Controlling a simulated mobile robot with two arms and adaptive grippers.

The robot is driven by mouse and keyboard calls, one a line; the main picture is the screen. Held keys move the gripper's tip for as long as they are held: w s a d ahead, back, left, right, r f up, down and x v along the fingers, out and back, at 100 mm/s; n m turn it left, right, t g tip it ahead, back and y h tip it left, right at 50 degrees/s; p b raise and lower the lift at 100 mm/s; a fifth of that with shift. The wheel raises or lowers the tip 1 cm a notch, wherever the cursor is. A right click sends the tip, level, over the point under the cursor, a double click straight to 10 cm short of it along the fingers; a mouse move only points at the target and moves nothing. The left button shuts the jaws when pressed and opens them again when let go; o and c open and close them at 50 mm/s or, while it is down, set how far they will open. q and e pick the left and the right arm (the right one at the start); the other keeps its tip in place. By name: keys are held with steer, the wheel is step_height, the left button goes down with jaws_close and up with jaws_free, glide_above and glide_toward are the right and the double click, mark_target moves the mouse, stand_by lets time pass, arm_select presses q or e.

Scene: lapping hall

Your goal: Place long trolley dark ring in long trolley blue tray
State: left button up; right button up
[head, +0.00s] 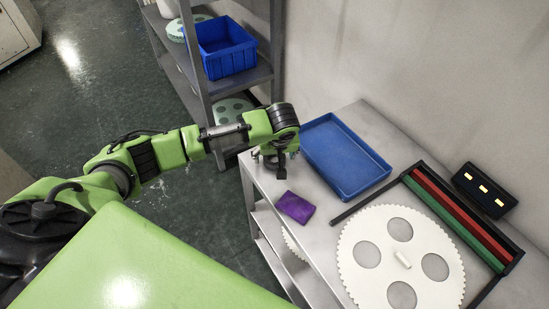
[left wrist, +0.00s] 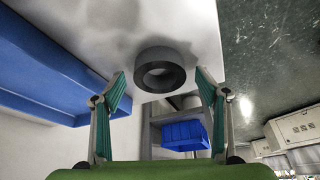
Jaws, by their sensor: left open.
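A dark ring (left wrist: 160,71) rests on the light trolley top in the left wrist view, close to the trolley's edge. My left gripper (left wrist: 160,88) is open, with one green-padded finger on each side of the ring and no visible contact. In the head view my left gripper (head: 276,165) points down at the trolley's far left corner, and the arm hides the ring there. The blue tray (head: 345,156) lies on the trolley just right of the gripper. It looks empty, and it shows at the left of the left wrist view (left wrist: 60,70). My right gripper is not in view.
A purple block (head: 296,207) lies in front of the tray. A large pale toothed disc (head: 375,225) lies at the right, beside a rack with red and green bars (head: 455,222). A shelf unit with a blue bin (head: 228,47) stands behind. A wall borders the trolley's back.

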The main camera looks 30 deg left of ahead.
arm_select(q)
steer(key=c, duration=1.3)
steer(key=shift+c, duration=0.7)
steer(key=shift+r, duration=0.15)
